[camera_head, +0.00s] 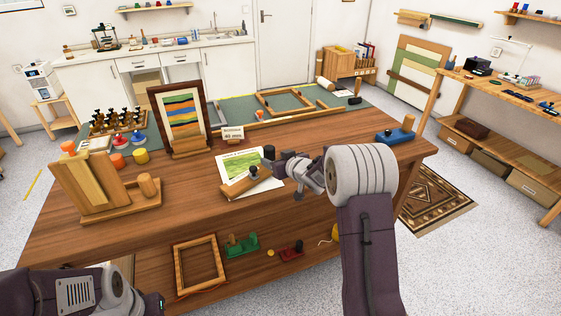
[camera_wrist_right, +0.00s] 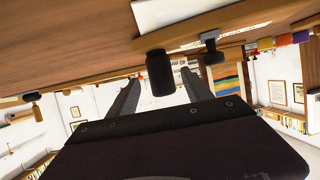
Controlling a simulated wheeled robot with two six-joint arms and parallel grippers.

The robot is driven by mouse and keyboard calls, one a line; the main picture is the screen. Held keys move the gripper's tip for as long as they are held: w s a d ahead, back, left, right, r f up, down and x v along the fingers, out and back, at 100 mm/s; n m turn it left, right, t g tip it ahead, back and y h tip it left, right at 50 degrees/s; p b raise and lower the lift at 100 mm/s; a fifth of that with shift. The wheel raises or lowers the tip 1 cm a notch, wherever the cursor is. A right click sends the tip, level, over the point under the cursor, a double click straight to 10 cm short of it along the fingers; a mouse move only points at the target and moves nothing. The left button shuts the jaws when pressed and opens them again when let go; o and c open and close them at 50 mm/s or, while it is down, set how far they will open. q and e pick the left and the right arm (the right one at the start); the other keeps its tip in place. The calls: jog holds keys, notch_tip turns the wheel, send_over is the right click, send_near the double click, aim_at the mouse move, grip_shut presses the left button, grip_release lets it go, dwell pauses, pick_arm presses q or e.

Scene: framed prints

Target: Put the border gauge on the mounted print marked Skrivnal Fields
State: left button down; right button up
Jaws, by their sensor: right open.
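A white-bordered green landscape print (camera_head: 234,160) lies flat on the table; its marking is too small to read. A wooden piece with a black knob (camera_head: 246,182), seemingly the border gauge, lies across its front edge. My right gripper (camera_head: 280,166) is open and empty just right of the print.
A framed striped print (camera_head: 182,118) stands behind, beside a small label card (camera_head: 231,134). A wooden stand (camera_head: 95,185) is at the left. A blue block (camera_head: 396,136) sits at the right edge. An empty frame (camera_head: 178,265) is below. The right front tabletop is partly covered by my arm.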

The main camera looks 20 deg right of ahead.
jog(key=v, duration=0.4)
jog(key=shift+s+r, duration=0.1)
jog(key=shift+s, duration=0.15)
jog(key=s+a+f+g, duration=0.2)
jog(key=s+f+g, duration=0.2)
jog(key=s, duration=0.6)
jog(key=s+a+f+m+g+h, duration=0.1)
jog(key=s+f+g, duration=0.3)
jog(key=s, duration=0.7)
jog(key=s+a+f+m+g+h, duration=0.1)
jog(key=s+a+f+g, duration=0.2)
jog(key=s, duration=0.7)
jog(key=shift+s+a+f+g, duration=0.25)
jog(key=shift+f+g, duration=0.3)
jog(key=shift+g, duration=0.05)
